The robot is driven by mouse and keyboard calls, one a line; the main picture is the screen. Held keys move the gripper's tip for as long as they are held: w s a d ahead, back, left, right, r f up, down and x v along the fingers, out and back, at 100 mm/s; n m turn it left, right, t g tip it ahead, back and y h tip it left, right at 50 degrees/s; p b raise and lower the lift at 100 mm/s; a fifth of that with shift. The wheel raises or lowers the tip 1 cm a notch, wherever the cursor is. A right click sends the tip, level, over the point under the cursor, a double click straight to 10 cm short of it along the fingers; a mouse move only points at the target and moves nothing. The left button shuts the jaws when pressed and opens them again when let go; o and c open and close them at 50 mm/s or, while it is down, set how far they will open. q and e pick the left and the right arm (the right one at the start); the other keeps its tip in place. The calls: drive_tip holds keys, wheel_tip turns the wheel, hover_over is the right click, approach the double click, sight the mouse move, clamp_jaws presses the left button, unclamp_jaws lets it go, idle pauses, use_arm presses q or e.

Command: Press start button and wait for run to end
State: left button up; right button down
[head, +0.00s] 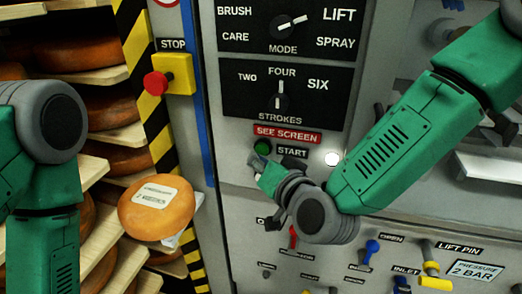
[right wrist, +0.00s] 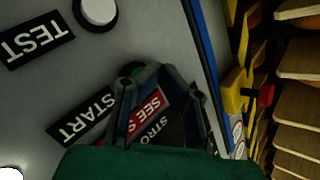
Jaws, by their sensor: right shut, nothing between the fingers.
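The green start button (head: 263,146) sits on the grey panel, left of the START label (head: 292,152) and under the red SEE SCREEN sign (head: 287,134). My right gripper (head: 256,161) is shut and empty, just below the button in the head view. In the right wrist view my right gripper (right wrist: 150,75) covers most of the button, and a sliver of green (right wrist: 137,70) shows by its fingertips. I cannot tell whether they touch. My left arm comes in at the left edge of the head view; its gripper is out of frame.
A white lamp (head: 332,159) glows right of START. The mode knob (head: 284,29) points to LIFT, the strokes knob (head: 281,96) to FOUR. A red stop button (head: 156,83) stands out at the left. An orange cheese wheel (head: 155,220) lies beside the panel, near cheese shelves.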

drive_tip(key=shift+w, duration=0.1)
idle(0.3)
drive_tip(key=shift+w+d+r, duration=0.1)
drive_tip(key=shift+w+d, duration=0.05)
drive_tip(key=shift+w, duration=0.1)
